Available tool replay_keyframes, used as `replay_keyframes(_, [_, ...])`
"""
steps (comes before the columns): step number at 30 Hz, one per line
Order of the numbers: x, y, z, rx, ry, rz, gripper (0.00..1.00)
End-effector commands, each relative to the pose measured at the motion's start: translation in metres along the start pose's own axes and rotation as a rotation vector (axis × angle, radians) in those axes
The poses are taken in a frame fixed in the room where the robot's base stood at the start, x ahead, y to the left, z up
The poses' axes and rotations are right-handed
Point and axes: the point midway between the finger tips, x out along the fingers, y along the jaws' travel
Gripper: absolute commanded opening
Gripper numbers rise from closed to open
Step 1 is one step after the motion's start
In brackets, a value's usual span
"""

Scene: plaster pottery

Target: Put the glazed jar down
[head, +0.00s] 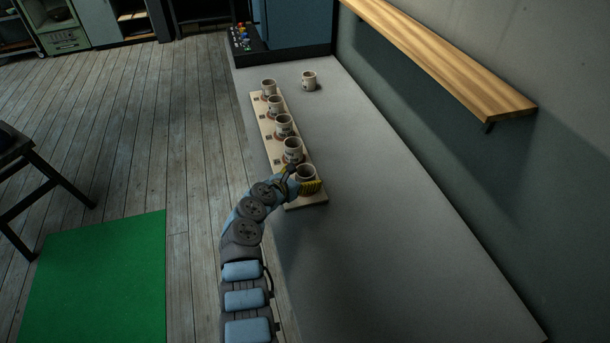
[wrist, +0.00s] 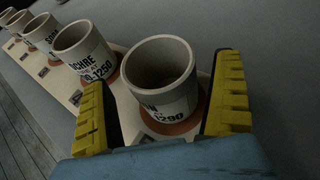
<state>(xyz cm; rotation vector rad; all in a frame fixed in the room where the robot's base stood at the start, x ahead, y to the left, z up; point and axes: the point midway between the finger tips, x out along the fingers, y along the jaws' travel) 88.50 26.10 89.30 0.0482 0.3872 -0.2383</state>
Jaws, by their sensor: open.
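A pale jar with a printed label (head: 306,173) stands upright at the near end of a light wooden board (head: 310,201) on the grey counter. It also shows in the wrist view (wrist: 160,85), on a reddish-brown round spot of the board. My gripper (head: 303,185) is around this jar, with its yellow ridged fingers (wrist: 167,118) on either side. The fingers are open, with a visible gap at the left finger; the right finger is close to the jar, and contact cannot be told. The label is partly hidden, ending in "1290".
Several similar labelled jars stand in a row along the board, the nearest one (head: 293,150) marked "OCHRE" in the wrist view. Another jar (head: 309,81) stands alone farther back on the counter (head: 400,230). A wooden shelf (head: 440,50) juts from the right wall. The counter's right side is clear.

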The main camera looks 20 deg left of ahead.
Motion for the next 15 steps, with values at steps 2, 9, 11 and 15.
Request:
replay_keyframes(2, [-0.009, 0.001, 0.002, 0.001, 0.0, 0.002, 0.96])
replay_keyframes(9, [-0.036, -0.001, 0.0, 0.0, 0.003, -0.002, 0.96])
replay_keyframes(11, [-0.043, 0.0, 0.002, 0.001, 0.001, -0.001, 0.96])
replay_keyframes(15, [-0.061, 0.0, 0.0, -0.001, 0.003, 0.001, 0.96])
